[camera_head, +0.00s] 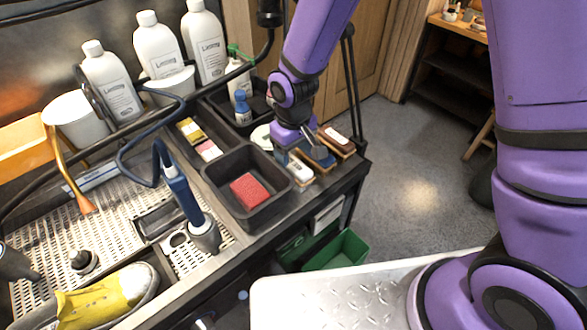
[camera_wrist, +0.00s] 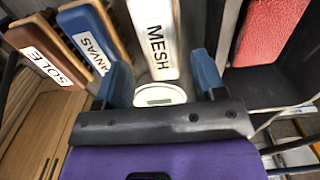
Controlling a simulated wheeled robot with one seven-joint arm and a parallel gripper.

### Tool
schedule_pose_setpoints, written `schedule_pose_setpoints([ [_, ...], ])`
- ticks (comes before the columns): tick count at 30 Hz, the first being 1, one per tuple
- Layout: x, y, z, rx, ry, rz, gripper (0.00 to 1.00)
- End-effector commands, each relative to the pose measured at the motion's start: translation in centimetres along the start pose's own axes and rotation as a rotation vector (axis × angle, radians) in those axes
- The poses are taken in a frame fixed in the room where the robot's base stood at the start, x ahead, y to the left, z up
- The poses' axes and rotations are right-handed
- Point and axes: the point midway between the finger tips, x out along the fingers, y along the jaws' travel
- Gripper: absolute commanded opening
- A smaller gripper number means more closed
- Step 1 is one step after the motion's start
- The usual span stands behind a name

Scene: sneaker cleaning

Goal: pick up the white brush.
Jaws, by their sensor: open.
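The white brush (camera_wrist: 153,38), labelled MESH, lies in the wrist view between the fingers of my gripper (camera_wrist: 162,74). In the head view the white brush (camera_head: 300,169) sits near the table's right front edge, just beside the black bin. My gripper (camera_head: 297,156) is right at its back end, pointing down, with its fingers apart and nothing clasped. Whether either finger touches the brush cannot be told. The blue brush (camera_wrist: 92,42), labelled CANVAS, and the brown brush (camera_wrist: 45,55), labelled SOLE, lie beside it.
A black bin (camera_head: 216,185) with a red sponge (camera_head: 249,191) stands just left of the brushes. A round white item (camera_wrist: 160,94) lies near the brush's end. White bottles (camera_head: 110,82) stand at the back. A yellow shoe (camera_head: 105,297) lies front left. Floor (camera_head: 410,175) is clear at right.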

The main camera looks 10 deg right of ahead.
Motion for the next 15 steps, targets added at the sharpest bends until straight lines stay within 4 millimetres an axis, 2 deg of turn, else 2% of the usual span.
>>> schedule_pose_setpoints([
  [8,1.8,0.0,0.0,0.0,-0.002,0.0,0.64],
  [15,4.8,0.1,0.0,0.0,-0.004,0.0,0.64],
])
